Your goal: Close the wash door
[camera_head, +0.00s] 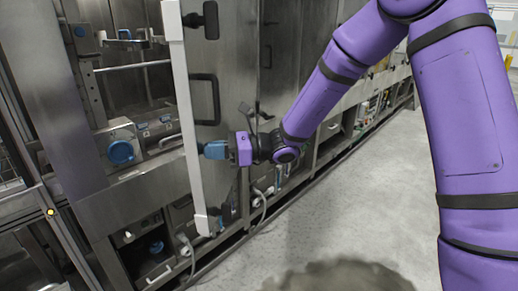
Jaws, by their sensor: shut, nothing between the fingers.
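The wash door (222,55) is a grey metal panel with a long pale vertical edge strip (184,110). It stands open, swung out from the washer front, with the opening (135,82) showing to its left. Black handles sit on the door, an upper one (209,20) and a longer bracket-shaped one (213,98). My gripper (207,150), with blue fingers and a purple body, is shut and empty. Its fingertips are at the right side of the pale strip, below the longer handle. I cannot tell whether they touch it.
A blue round knob (121,152) and small controls sit on the washer frame left of the door. Hoses (262,205) and pipes run along the machine's base. Grey floor (310,235) is clear to the right.

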